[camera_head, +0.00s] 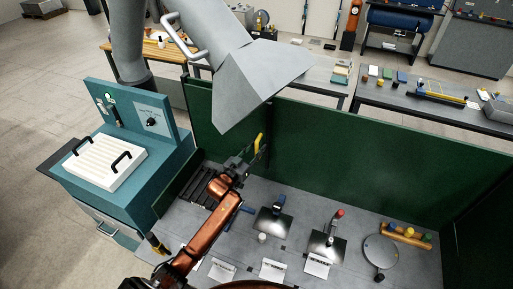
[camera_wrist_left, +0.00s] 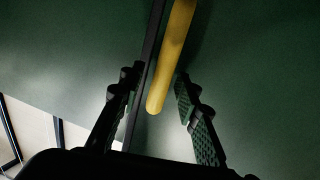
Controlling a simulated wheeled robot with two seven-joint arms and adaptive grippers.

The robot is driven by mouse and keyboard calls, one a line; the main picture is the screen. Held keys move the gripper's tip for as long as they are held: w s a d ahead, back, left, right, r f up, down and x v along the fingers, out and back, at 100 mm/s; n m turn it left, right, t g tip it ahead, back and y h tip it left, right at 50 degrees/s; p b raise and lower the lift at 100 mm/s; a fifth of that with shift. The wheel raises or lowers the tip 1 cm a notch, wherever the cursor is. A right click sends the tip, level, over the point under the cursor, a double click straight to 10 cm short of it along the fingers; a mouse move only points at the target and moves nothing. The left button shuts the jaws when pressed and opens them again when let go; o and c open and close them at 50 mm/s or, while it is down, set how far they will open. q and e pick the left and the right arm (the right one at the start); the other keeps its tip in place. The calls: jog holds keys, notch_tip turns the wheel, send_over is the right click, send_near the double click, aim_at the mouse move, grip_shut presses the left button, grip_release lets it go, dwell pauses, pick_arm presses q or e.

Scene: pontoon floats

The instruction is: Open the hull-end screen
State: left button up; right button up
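Dark green screen panels (camera_head: 345,140) stand along the back and sides of the grey bench. A yellow bar handle (camera_head: 258,143) is upright near the back-left corner, beside a dark vertical edge strip. In the left wrist view the handle (camera_wrist_left: 172,50) runs down between my fingers, with a gap on each side; I cannot tell whether it lies fully between them in depth. My left gripper (camera_head: 249,157) is open at the handle, and it also shows in the left wrist view (camera_wrist_left: 157,80). The panels look closed at that corner. My right gripper is not in view.
A grey hood (camera_head: 255,80) hangs above the back-left corner. A teal cabinet (camera_head: 165,170) with a white ribbed lid (camera_head: 105,160) stands left. The bench holds metal plates, a round disc (camera_head: 380,250) and a wooden peg block (camera_head: 407,235). Side tables stand behind.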

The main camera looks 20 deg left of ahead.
pick_arm(q)
grip_shut()
dwell(0.7)
